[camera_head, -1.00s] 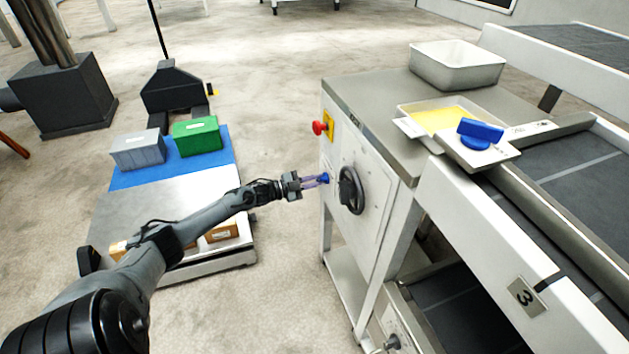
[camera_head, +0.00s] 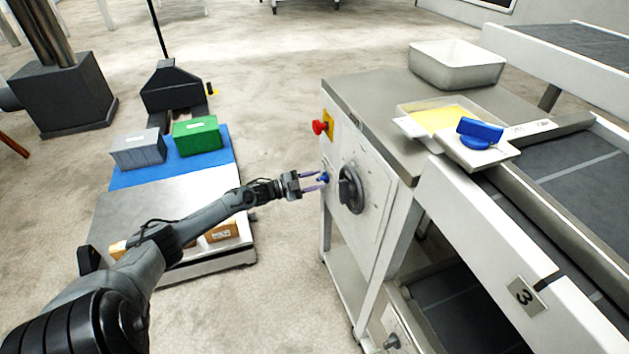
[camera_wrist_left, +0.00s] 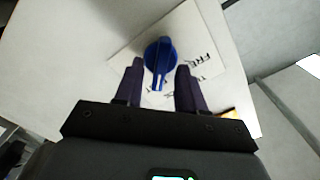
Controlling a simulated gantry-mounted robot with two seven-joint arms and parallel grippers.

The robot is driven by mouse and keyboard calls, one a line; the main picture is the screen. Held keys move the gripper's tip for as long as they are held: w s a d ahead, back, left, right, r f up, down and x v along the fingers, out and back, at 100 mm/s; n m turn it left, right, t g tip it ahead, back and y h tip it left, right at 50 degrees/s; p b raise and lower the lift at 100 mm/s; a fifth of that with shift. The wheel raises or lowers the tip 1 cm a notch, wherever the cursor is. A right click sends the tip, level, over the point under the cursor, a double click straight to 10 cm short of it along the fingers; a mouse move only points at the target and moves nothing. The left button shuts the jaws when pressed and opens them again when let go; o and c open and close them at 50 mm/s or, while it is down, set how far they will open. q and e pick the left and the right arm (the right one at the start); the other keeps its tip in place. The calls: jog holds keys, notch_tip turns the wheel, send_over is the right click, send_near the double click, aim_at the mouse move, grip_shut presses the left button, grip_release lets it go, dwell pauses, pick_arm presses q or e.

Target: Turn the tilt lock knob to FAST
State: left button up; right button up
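A small blue knob (camera_head: 325,178) sits on the left edge of the white machine's front panel. In the left wrist view the blue knob (camera_wrist_left: 160,55) has a raised grip bar pointing towards my gripper. It sits on a white label plate (camera_wrist_left: 190,35) with black lettering, partly readable as "FRE"; the other words are partly hidden. My left gripper (camera_head: 319,181) is open, one finger on each side of the knob. In the wrist view the fingers (camera_wrist_left: 160,75) stand apart from the bar with gaps on both sides. My right gripper is not in view.
A black round handwheel (camera_head: 351,190) is right of the knob, and a red button (camera_head: 319,127) is above it. Open floor lies left of the machine.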

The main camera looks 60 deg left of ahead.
pick_arm(q)
jog(key=shift+s+a+p, duration=0.1)
jog(key=shift+s+p, duration=0.25)
jog(key=shift+s, duration=0.15)
jog(key=p+v, duration=0.4)
jog(key=v, duration=0.5)
jog(key=shift+s, duration=0.4)
jog(key=shift+a, duration=0.1)
